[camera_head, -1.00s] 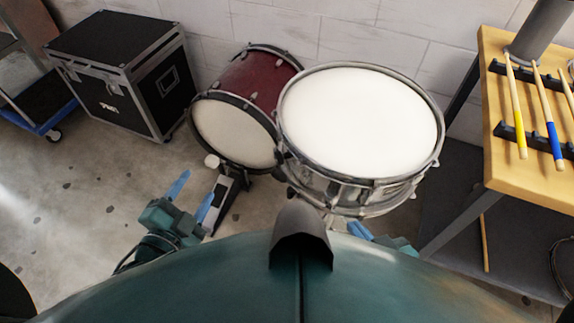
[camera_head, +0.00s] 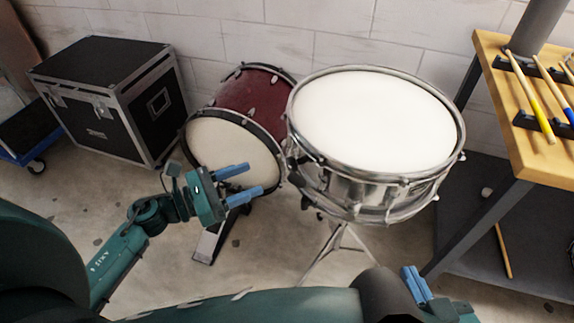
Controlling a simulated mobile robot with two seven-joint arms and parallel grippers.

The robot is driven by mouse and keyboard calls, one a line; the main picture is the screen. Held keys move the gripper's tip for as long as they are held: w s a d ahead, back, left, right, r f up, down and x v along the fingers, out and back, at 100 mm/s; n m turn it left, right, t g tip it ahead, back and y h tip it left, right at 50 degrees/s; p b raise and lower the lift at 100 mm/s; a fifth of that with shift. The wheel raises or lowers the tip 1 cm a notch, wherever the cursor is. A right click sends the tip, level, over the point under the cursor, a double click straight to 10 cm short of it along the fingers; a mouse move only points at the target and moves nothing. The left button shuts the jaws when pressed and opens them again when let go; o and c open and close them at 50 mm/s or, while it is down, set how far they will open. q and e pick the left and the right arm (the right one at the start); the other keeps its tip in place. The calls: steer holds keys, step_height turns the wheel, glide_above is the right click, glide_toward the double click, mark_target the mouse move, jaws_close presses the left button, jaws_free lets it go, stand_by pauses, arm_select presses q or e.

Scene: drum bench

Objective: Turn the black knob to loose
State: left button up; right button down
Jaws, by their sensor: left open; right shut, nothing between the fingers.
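The silver snare drum (camera_head: 370,185) with a white head stands on a tripod stand (camera_head: 340,245) in the middle. A small dark fitting (camera_head: 293,160) shows at its left side; it is too small to tell whether it is the black knob. My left gripper (camera_head: 255,179) is open and empty, its blue fingers pointing right, left of the snare drum and in front of the bass drum. My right gripper (camera_head: 411,268) is shut and empty at the bottom, below the snare drum, partly cut off by the frame's edge.
A red bass drum (camera_head: 250,92) with a pedal (camera_head: 211,238) stands behind my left gripper. A black case (camera_head: 110,95) is at the left. A wooden bench (camera_head: 497,100) with drumsticks is at the right, with a loose stick (camera_head: 503,250) below it.

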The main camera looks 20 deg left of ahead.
mark_target(288, 164)
arm_select(q)
steer(key=x, duration=0.9)
steer(key=shift+w+d+p, duration=0.2)
steer(key=shift+w+p, duration=0.1)
steer(key=shift+c, duration=0.2)
steer(key=c, duration=0.9)
